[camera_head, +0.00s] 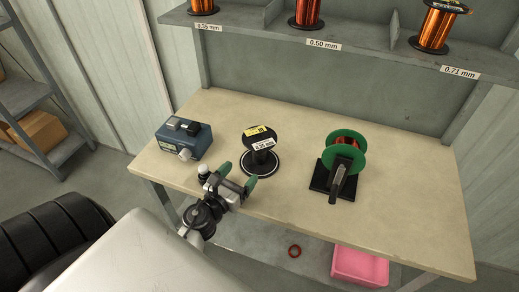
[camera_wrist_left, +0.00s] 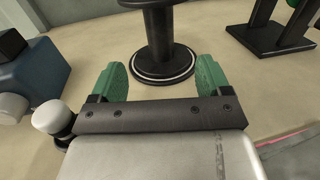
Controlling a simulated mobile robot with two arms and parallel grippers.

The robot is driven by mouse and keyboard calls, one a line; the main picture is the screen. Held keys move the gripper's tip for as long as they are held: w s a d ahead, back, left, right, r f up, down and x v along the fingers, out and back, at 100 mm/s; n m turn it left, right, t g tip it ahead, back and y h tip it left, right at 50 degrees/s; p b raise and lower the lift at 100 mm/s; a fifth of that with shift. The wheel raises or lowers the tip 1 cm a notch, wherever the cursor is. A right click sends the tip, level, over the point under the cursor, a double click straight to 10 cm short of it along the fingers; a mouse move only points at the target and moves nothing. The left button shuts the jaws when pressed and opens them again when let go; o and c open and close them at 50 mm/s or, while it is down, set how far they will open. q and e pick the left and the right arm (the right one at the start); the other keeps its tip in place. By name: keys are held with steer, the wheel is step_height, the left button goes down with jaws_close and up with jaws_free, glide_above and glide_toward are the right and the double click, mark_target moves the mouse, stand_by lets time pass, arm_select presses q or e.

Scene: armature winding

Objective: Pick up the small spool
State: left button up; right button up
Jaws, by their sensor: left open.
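The small black spool (camera_head: 262,139) stands upright on the bench, with a yellow label and a white tag on it. Its core looks bare and black. In the left wrist view its black column and round base with a light ring (camera_wrist_left: 164,62) show ahead of the fingers, its top cut off by the frame. My left gripper (camera_head: 237,176) is open and empty, just in front of and to the left of the spool. Its green fingers (camera_wrist_left: 161,80) are spread, with the spool base beyond the gap, apart from them. My right gripper is not in view.
A blue device (camera_head: 186,143) stands left of the spool. A green-flanged winder (camera_head: 345,160) on a black base stands right. A shelf above holds copper wire spools (camera_head: 307,12). The bench's right side (camera_head: 420,200) is clear. A pink bin (camera_head: 358,266) sits below.

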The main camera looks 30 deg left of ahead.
mark_target(255, 153)
arm_select(q)
steer(key=w+p, duration=0.1)
steer(key=w, duration=0.4)
steer(key=shift+w, duration=0.25)
steer(key=shift+w+a+r+p, duration=0.1)
steer(key=shift+w+r+p, duration=0.1)
steer(key=shift+w+p, duration=0.15)
steer(key=w, duration=0.3)
steer(key=shift+w+a+r+p, duration=0.1)
steer(key=shift+w+r+p, duration=0.05)
steer(key=shift+w+p, duration=0.2)
steer(key=shift+w, duration=0.45)
steer(key=shift+s, duration=0.1)
steer(key=c, duration=0.9)
steer(key=shift+c, duration=1)
